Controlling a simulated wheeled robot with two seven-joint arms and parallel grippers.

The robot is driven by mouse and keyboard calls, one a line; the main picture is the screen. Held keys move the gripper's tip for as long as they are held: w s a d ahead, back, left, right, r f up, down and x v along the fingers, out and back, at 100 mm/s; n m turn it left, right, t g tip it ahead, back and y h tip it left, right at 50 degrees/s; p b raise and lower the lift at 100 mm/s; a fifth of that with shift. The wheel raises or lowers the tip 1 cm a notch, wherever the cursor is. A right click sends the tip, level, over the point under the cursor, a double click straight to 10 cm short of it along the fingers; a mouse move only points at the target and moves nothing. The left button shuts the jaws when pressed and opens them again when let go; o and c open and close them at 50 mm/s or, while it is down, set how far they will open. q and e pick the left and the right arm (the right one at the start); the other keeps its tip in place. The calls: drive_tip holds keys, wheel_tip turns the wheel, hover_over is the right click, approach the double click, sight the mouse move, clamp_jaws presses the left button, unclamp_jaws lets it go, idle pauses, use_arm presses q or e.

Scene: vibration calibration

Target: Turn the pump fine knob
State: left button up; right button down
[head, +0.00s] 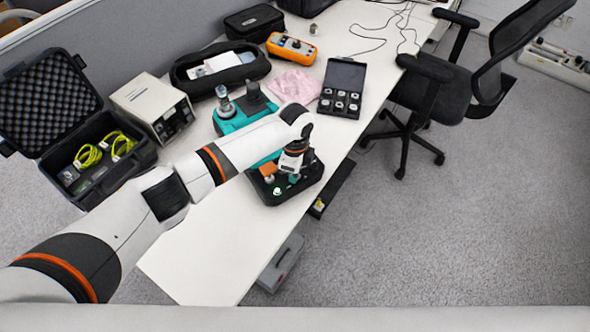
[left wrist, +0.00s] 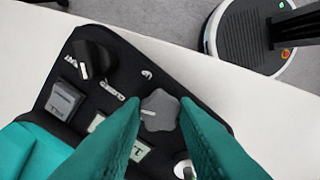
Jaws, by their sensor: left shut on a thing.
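The pump (head: 232,126) is a teal device on the white table, with a black control panel (head: 303,191) at its front end. The left wrist view shows this panel (left wrist: 122,62) close up. A grey lobed knob (left wrist: 160,113) with a pale pointer mark sits on it. My left gripper (left wrist: 161,106) has its teal fingers on either side of this knob and is shut on it. In the head view my left arm reaches over the pump, and the left gripper (head: 290,172) points down at the panel. My right gripper is in neither view.
A black pointer knob (left wrist: 92,58) and a grey button (left wrist: 64,99) share the panel. An open case with yellow cables (head: 100,150), a beige instrument (head: 150,100), a pink cloth (head: 295,86) and a black box of small parts (head: 343,85) surround the pump. The table's front-left is clear.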

use_arm(q)
drive_tip(key=shift+m, duration=1.9)
drive_tip(key=o, duration=1)
drive_tip(key=shift+r, duration=0.1)
wheel_tip(320, 180, up, 12)
drive_tip(key=b, duration=0.1)
